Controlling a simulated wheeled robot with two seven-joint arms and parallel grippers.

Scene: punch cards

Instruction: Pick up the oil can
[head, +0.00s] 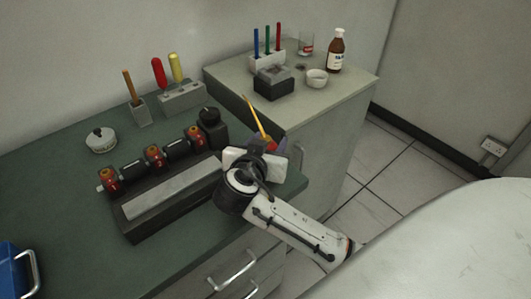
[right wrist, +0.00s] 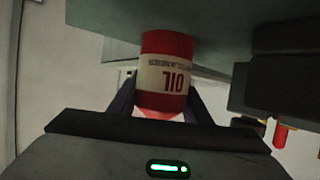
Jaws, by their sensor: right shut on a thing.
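The oil can (right wrist: 166,62) is red with a white band reading OIL, which appears upside down in the right wrist view. It sits between the two dark fingers of my right gripper (right wrist: 163,102), which is shut on it. In the head view, my right gripper (head: 262,158) is at the right end of the green bench and hides most of the can. A thin yellow-orange spout (head: 257,118) rises above it. I cannot tell whether the can's base touches the bench. My left gripper is not in view.
A dark machine with red and black rollers (head: 160,190) lies left of my right gripper. A paler cabinet (head: 345,84) behind holds a brown bottle (head: 336,50) and a white bowl (head: 317,78).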

